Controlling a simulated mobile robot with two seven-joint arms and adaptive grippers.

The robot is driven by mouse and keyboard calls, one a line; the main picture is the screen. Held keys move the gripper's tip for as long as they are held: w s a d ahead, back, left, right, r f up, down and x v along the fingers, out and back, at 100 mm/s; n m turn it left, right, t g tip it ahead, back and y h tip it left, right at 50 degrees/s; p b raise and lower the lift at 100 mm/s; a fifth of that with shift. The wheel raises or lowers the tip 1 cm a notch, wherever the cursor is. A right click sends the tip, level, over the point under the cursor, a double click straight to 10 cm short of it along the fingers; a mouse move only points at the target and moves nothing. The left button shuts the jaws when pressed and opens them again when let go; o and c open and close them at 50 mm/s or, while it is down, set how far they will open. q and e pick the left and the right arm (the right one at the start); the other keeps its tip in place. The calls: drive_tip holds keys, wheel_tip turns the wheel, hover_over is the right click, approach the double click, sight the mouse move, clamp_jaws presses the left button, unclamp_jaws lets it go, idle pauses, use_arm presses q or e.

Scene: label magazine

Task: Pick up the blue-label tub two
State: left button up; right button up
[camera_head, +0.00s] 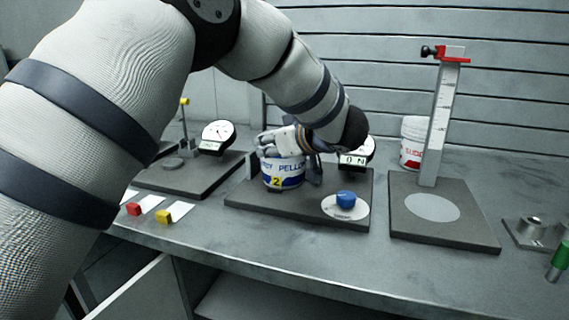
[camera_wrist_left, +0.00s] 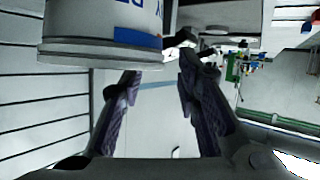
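The blue-label tub two (camera_head: 284,172) is white with a blue band, dark lettering and a yellow patch marked 2. It stands upright on the middle dark base plate (camera_head: 300,208). My left gripper (camera_head: 268,143) is at the tub's top, reaching in from the upper right and partly covering its rim. In the left wrist view the tub (camera_wrist_left: 100,35) fills the upper left, and the two dark fingers of the left gripper (camera_wrist_left: 158,80) are spread with nothing between them. Whether a finger touches the tub I cannot tell. My right gripper is in neither view.
A scaled column (camera_head: 441,120) stands on the right plate, with a red-lettered white tub (camera_head: 413,140) behind. Red (camera_head: 133,209) and yellow (camera_head: 163,216) blocks lie front left.

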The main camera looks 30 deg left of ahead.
sight(263, 147)
use_arm(q)
drive_tip(key=x, duration=0.4)
drive_tip(key=shift+w+a+r, duration=0.1)
drive_tip(key=shift+a, duration=0.1)
drive_tip(key=shift+d, duration=0.1)
clamp_jaws()
drive_tip(key=shift+r, duration=0.15)
